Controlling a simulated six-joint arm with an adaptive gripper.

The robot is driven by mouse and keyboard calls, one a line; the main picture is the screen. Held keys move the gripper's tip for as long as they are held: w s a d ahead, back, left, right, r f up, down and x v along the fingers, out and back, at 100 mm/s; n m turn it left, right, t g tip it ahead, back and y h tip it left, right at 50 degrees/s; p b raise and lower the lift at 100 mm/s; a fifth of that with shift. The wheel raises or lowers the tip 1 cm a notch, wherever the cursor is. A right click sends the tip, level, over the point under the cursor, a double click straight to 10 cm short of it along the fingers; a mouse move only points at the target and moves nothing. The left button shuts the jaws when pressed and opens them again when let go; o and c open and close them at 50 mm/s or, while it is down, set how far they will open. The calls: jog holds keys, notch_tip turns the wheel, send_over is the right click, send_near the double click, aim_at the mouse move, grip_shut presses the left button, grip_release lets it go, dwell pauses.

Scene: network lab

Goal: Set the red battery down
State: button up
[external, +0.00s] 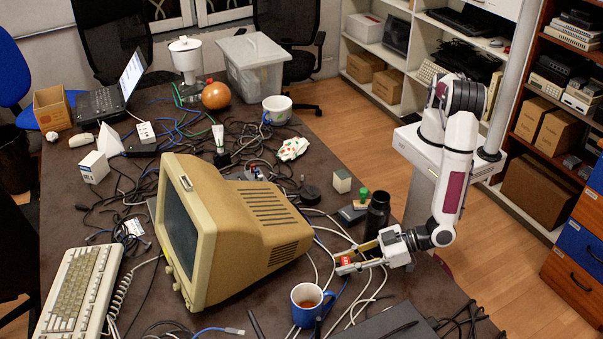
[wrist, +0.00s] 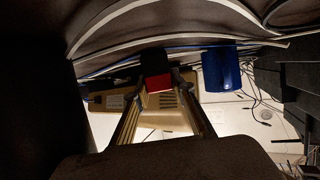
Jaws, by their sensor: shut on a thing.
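The red battery (external: 346,260) is between the fingertips of my gripper (external: 352,260), near the table's right edge, just right of the old beige monitor. In the wrist view the battery (wrist: 158,83) shows a red face and a dark part, held between the two finger ends of my gripper (wrist: 158,88). My gripper is shut on it. The fingers lie low and nearly level over the white cables. Whether the battery touches the table cannot be told.
A blue mug (external: 307,303) with a drink stands in front of the gripper; it also shows in the wrist view (wrist: 221,70). A black bottle (external: 377,214) stands close behind the gripper. The beige monitor (external: 225,235) is to the left. Loose cables (external: 340,290) cover the tabletop here.

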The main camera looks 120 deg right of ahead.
jog(key=shift+f, duration=0.2)
dwell(0.3)
jog(key=o, duration=1.2)
jog(key=shift+c, duration=0.2)
jog(key=shift+r, duration=0.15)
jog(key=shift+s+a+r, duration=0.1)
jog(key=v, duration=1.1)
jog(key=shift+s+a+r, duration=0.1)
jog(key=shift+s+r, duration=0.15)
jog(key=shift+s, duration=0.05)
